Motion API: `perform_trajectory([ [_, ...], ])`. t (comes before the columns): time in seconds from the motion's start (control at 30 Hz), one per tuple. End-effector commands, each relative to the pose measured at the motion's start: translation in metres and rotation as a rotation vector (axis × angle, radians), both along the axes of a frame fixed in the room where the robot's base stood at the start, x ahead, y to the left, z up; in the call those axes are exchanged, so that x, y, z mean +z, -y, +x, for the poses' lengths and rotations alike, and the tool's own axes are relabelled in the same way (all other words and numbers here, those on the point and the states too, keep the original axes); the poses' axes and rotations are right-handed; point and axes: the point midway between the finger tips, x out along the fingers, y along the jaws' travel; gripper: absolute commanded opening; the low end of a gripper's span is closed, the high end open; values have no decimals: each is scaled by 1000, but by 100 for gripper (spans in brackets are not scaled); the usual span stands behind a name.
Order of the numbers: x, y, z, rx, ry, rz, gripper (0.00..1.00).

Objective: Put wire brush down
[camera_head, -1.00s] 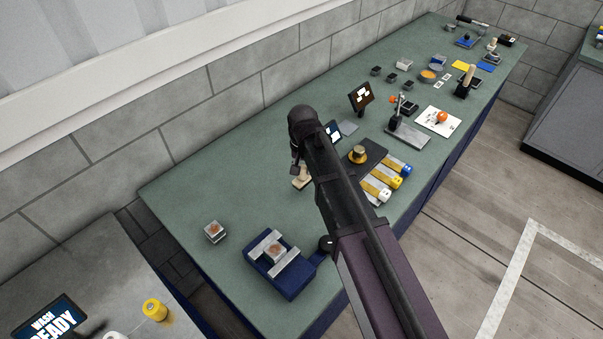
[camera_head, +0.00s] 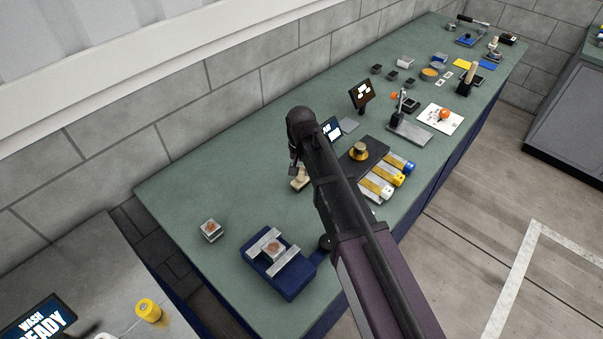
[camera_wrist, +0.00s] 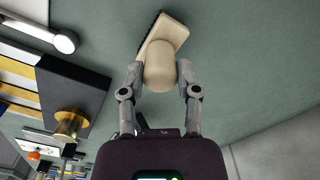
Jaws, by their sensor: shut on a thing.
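The wire brush (camera_wrist: 163,40) has a pale beige block with a rounded beige grip, and a dark edge shows along its left side in the wrist view. My gripper (camera_wrist: 160,70) is shut on the grip, one finger on each side. In the head view the brush (camera_head: 299,179) shows just left of my arm, over the green bench top (camera_head: 230,180). The bristles are mostly hidden. I cannot tell whether the brush touches the bench.
A blue vise (camera_head: 278,265) and a small rusty block (camera_head: 211,230) stand at the near end. The bench left of the brush is clear.

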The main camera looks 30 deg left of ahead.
Motion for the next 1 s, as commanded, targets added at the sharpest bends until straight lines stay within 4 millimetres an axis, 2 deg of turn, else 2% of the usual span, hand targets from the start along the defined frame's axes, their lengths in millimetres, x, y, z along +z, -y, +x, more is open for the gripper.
perform_trajectory([
  [0.5, -5, 0, 0, 1, 0, 0, 4],
  [0.53, -5, 0, 0, 1, 0, 0, 45],
  [0.63, -4, 0, 0, 1, 0, 0, 75],
  [1.0, -4, 0, 0, 1, 0, 0, 76],
])
